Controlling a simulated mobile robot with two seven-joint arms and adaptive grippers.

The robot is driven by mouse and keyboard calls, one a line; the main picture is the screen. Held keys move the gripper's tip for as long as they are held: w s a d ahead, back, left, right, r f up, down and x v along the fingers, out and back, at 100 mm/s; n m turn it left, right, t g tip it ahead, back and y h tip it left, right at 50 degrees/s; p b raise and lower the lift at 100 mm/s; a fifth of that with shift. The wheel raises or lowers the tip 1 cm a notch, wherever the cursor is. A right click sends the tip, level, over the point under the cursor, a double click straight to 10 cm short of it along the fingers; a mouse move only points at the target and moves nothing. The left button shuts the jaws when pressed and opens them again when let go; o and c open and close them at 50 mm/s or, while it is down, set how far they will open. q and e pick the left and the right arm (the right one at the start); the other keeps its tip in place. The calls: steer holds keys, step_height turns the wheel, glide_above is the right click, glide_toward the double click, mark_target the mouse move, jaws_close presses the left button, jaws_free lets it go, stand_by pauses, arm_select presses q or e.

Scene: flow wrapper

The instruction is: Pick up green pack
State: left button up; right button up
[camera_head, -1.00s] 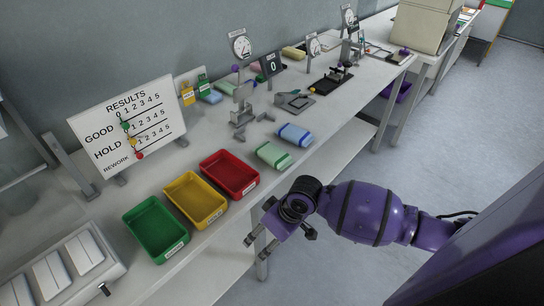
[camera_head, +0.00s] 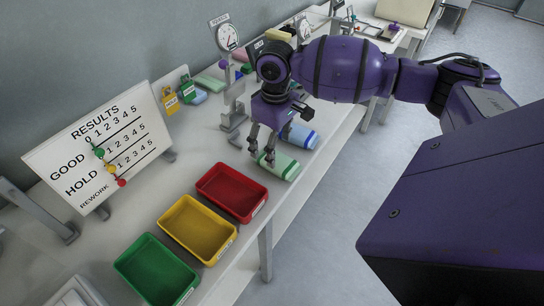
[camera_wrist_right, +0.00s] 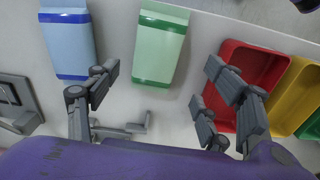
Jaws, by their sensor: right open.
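The green pack (camera_head: 279,166) is pale green with darker green end bands and lies flat on the bench, right of the red tray. In the right wrist view the green pack (camera_wrist_right: 160,45) lies in the gap between my fingers, toward the top of the picture. My right gripper (camera_head: 262,152) is open and empty, pointing down close by the pack's left end. Its spread fingers also show in the right wrist view (camera_wrist_right: 160,82). I cannot tell whether a finger touches the pack. My left gripper is out of view.
A blue pack (camera_head: 301,136) lies just beyond the green one, partly behind my gripper. Red (camera_head: 232,191), yellow (camera_head: 197,228) and green (camera_head: 156,270) trays line the bench's front. A results board (camera_head: 100,148) stands behind them. A metal fixture (camera_head: 232,115) stands left of my gripper.

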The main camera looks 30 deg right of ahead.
mark_target(277, 159)
steer(key=shift+s+d+f, duration=0.1)
steer(key=shift+s+f, duration=0.1)
steer(key=shift+f, duration=0.3)
steer(key=shift+s+d+f, duration=0.1)
steer(key=shift+s+f, duration=0.05)
steer(key=shift+f, duration=0.35)
steer(key=f, duration=0.3)
steer(key=shift+w+d+f, duration=0.15)
steer(key=shift+w+f, duration=0.05)
steer(key=shift+f, duration=0.45)
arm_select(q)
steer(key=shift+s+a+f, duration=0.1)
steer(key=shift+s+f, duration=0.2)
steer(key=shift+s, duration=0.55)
arm_select(e)
steer(key=c, duration=1.2)
steer(key=shift+r, duration=0.15)
